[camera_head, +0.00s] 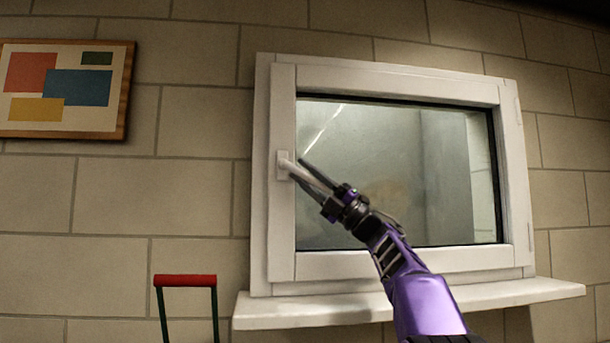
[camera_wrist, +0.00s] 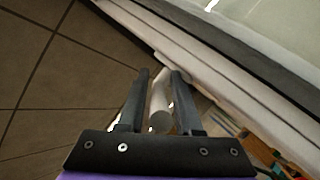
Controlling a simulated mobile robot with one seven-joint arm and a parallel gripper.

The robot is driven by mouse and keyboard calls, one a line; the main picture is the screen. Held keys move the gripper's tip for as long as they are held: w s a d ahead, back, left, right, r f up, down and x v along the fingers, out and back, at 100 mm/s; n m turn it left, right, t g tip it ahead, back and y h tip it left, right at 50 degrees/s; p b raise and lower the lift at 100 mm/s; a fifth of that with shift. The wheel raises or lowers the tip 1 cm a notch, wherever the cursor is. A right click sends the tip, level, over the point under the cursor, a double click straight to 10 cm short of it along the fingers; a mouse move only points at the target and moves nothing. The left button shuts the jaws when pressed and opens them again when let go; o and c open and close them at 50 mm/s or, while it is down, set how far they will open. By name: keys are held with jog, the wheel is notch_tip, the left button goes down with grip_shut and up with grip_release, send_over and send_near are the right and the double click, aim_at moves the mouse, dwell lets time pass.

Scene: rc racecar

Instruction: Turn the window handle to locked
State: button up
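The white window handle (camera_head: 284,165) sits on the left side of the window's white frame (camera_head: 281,225). Its lever slants right and down from its base, at neither a plain vertical nor a plain horizontal angle. My gripper (camera_head: 302,171) reaches it from the lower right, one finger on each side of the lever. In the wrist view the lever's rounded end (camera_wrist: 160,121) lies between the two dark fingers of my gripper (camera_wrist: 160,75). Narrow gaps show beside the lever, so the fingers look open around it; contact at the tips is unclear.
A white sill (camera_head: 400,304) juts out below the window. A framed picture (camera_head: 65,90) hangs on the block wall at left. A red-topped handle (camera_head: 185,281) on dark posts stands below left. The wall left of the window is otherwise clear.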

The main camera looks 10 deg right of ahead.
jog(key=b+v, duration=0.4)
jog(key=v, duration=1.3)
jog(key=shift+d+f, duration=0.15)
jog(key=shift+d, duration=0.05)
jog(key=shift+s, duration=0.15)
jog(key=shift+c, duration=0.2)
